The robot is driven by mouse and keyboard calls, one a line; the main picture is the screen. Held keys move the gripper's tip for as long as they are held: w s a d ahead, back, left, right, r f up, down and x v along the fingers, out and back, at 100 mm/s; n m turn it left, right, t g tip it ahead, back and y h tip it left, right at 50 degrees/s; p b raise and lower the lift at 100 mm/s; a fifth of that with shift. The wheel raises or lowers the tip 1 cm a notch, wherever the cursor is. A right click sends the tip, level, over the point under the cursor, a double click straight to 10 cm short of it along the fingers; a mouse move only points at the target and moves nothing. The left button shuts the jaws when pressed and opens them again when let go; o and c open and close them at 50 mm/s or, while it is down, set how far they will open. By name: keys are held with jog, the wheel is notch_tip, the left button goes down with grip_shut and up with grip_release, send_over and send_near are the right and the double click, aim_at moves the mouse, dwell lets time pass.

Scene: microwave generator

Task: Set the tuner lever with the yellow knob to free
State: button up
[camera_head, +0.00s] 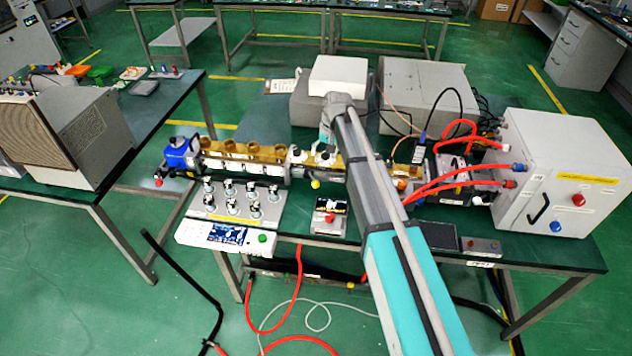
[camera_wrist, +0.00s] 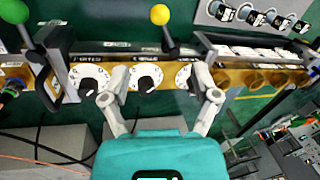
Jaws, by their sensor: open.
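The tuner lever has a round yellow knob (camera_wrist: 160,14) on a short dark stem, which runs down to the brass waveguide rail (camera_wrist: 120,52) at the top middle of the wrist view. In the head view the yellow knob (camera_head: 315,184) sticks out at the near side of the rail. My gripper (camera_wrist: 160,98) is open and empty. Its fingertips lie over the row of white dials, with the knob above and between them in the wrist view, apart from both. The lever's labels are too small to read. In the head view my arm hides most of the gripper.
A second lever with a green knob (camera_wrist: 14,11) stands at the upper left of the wrist view. Black bracket bars flank the dials. A panel of switches (camera_head: 240,205) lies before the rail. The grey cabinet (camera_head: 560,170) with red hoses stands right.

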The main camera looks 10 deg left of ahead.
aim_at(316, 182)
jog(key=shift+f, duration=0.15)
jog(key=a+f+b, duration=0.1)
jog(key=f+b, duration=0.7)
jog(key=b, duration=0.1)
jog(key=a+f+b, duration=0.1)
jog(key=f+b, duration=0.3)
jog(key=f, duration=0.1)
jog(key=shift+s+a+f, duration=0.1)
jog(key=shift+s+a, duration=0.15)
jog(key=shift+a, duration=0.05)
dwell(0.3)
dwell(0.3)
grip_shut()
dwell(0.3)
